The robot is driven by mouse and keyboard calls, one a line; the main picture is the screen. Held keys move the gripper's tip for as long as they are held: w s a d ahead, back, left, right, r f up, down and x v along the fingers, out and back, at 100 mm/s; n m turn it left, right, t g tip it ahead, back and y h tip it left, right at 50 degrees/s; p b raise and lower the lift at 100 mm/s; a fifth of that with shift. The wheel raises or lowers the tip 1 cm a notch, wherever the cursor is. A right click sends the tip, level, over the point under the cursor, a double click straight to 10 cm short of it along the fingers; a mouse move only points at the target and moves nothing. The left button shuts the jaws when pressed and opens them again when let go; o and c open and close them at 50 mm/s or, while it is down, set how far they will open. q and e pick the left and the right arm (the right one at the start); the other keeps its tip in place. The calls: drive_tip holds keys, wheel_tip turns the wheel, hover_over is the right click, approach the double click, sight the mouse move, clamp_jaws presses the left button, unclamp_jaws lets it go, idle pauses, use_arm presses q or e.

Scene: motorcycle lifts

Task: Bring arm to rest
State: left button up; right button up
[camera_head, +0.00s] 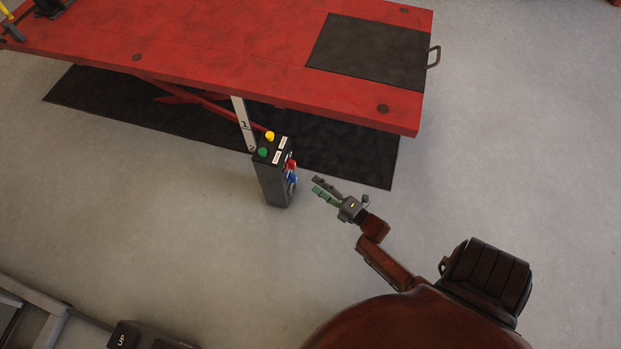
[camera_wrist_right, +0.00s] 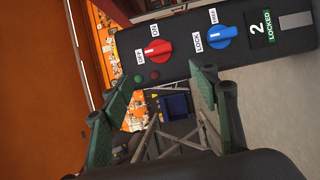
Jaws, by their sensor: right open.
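My right gripper (camera_head: 325,190) is open and empty in the head view, with green fingers. It is just right of a dark control post (camera_head: 272,184) and apart from it. In the right wrist view the gripper's two fingers (camera_wrist_right: 160,98) are spread, with the control panel (camera_wrist_right: 180,62) beyond them. The panel carries a red knob (camera_wrist_right: 157,50) between OFF and ON labels and a blue knob (camera_wrist_right: 221,37) near a LOCK label. A display (camera_wrist_right: 262,29) reads "2 LOCKED". My left gripper does not show.
A red lift table (camera_head: 210,45) stands behind the post, over a black mat (camera_head: 340,150). The post's top has a yellow button (camera_head: 270,136) and a green button (camera_head: 262,152). A box marked UP (camera_head: 125,338) is at the lower left. Grey floor (camera_head: 510,170) at the right is clear.

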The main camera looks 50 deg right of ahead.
drive_tip(key=shift+s, duration=0.3)
idle(0.5)
